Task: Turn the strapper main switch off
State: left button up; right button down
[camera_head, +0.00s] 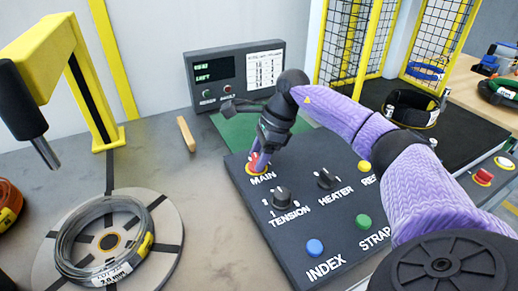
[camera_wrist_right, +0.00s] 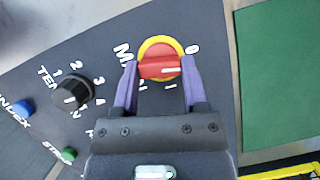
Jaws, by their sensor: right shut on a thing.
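The red main switch (camera_wrist_right: 158,66) sits on a yellow ring above the word MAIN on the dark control panel (camera_head: 310,225). My right gripper (camera_wrist_right: 160,72) has its two purple fingers on either side of the red handle and is shut on it. The handle's white mark lies to the right in the wrist view, with a 0 label above it and a 1 label below. In the head view the switch (camera_head: 256,166) is partly hidden by my fingers. My left gripper is not in view.
The panel also carries tension (camera_head: 282,197) and heater (camera_head: 327,179) knobs and several coloured buttons. A wire coil (camera_head: 105,243) lies on a round turntable at the left, near a yellow post (camera_head: 95,100). A display box (camera_head: 233,75) stands behind a green mat (camera_wrist_right: 280,75).

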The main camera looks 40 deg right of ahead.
jog(key=shift+n+g, duration=0.5)
jog(key=shift+n, duration=0.6)
jog(key=shift+w, duration=0.1)
jog(key=shift+c, duration=0.6)
grip_release()
jog(key=p+v, duration=0.2)
jog(key=v, duration=0.8)
jog(key=shift+d+p, duration=0.2)
jog(key=shift+p, duration=0.1)
